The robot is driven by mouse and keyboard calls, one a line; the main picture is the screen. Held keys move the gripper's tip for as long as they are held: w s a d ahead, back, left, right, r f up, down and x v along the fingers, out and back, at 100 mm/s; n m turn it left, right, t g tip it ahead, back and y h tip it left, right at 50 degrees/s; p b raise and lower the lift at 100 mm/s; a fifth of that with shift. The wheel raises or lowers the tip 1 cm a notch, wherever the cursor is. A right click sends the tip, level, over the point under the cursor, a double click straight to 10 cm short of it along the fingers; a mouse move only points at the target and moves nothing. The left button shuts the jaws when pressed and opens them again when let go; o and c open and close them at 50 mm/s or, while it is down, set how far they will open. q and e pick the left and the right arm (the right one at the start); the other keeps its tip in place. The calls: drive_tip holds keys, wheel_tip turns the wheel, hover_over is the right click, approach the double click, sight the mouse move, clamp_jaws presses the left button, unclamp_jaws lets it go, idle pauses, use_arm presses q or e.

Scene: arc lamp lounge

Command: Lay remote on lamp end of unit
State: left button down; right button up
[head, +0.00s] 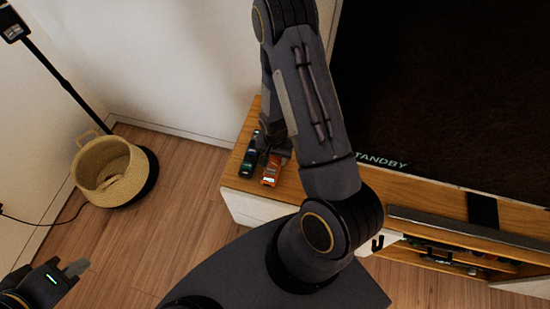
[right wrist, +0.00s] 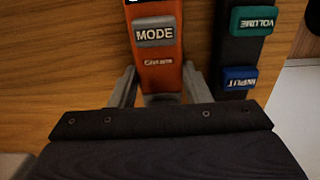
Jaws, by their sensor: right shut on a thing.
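An orange remote (head: 272,169) is at the left, lamp-side end of the wooden TV unit (head: 231,183). In the right wrist view the orange remote (right wrist: 159,50) shows a grey MODE button. My right gripper (right wrist: 158,88) is shut on it, with one finger on each long side. In the head view my right gripper (head: 271,142) is partly hidden by my arm. The remote lies flat, on or just over the wood; I cannot tell which. My left gripper (head: 75,268) is at the lower left, away from the unit, its opening unclear.
A dark remote (head: 249,160) with green and blue buttons (right wrist: 247,45) lies close beside the orange one. A wicker basket (head: 108,172) and a black lamp pole (head: 62,84) stand left. A large TV screen (head: 450,90) and a soundbar (head: 465,232) are right.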

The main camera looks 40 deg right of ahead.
drive_tip(key=shift+r, duration=0.1)
drive_tip(key=o, duration=0.7)
drive_tip(key=shift+f, duration=0.25)
drive_tip(key=o, duration=0.5)
drive_tip(key=shift+c, duration=0.2)
drive_tip(key=shift+r, duration=0.1)
